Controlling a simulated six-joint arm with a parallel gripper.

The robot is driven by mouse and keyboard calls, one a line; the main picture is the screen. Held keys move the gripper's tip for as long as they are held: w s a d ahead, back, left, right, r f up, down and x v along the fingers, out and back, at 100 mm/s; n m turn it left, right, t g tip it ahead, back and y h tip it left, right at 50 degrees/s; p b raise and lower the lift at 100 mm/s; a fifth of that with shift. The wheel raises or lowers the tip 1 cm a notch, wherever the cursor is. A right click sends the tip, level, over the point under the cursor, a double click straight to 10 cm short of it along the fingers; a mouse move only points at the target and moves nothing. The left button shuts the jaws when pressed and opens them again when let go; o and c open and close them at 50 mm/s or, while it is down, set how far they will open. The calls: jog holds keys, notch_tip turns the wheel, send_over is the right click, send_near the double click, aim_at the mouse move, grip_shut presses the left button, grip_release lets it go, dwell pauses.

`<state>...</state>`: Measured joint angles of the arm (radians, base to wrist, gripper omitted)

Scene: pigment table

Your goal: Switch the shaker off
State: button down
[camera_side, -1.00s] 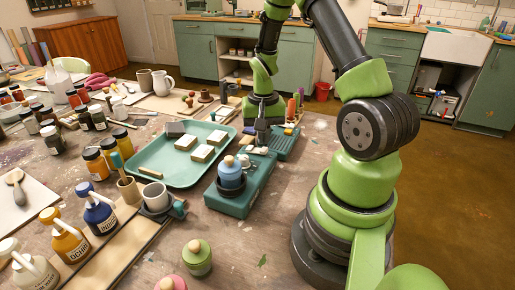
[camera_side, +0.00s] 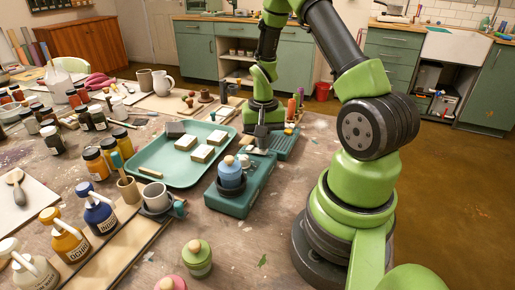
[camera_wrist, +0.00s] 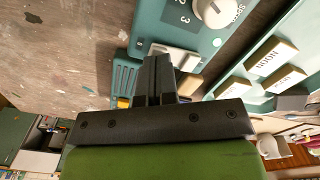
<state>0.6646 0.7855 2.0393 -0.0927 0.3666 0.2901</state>
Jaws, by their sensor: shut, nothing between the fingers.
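The shaker (camera_side: 238,200) is a teal box on the table, with a blue jar (camera_side: 231,172) standing in a black ring on its near end. In the wrist view its white speed knob (camera_wrist: 217,11) shows, and a pale switch (camera_wrist: 184,59) lies at its end beside my fingertips. My gripper (camera_side: 262,147) is shut and empty, pointing down over the switch end of the shaker. In the wrist view my gripper (camera_wrist: 157,57) covers part of the switch. I cannot tell whether the fingertips touch it or which way it is tipped.
A teal tray (camera_side: 155,172) with pale blocks lies left of the shaker. A ribbed teal rack (camera_side: 284,145) stands just behind it, close to my gripper. A grey mug (camera_side: 156,197) and paint bottles stand at the left. The table right of the shaker is clear.

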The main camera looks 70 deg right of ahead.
jog(key=shift+f, duration=0.4)
jog(key=shift+r, duration=3.55)
jog(key=s+a+r+n+t, duration=0.2)
jog(key=a+r+n+t, duration=0.3)
jog(key=a+r, duration=1.05)
jog(key=s+a+r+n+t+y, duration=0.2)
jog(key=s+a+r+n, duration=0.1)
jog(key=s+a, duration=0.2)
jog(key=shift+s, duration=0.6)
jog(key=shift+d, duration=0.1)
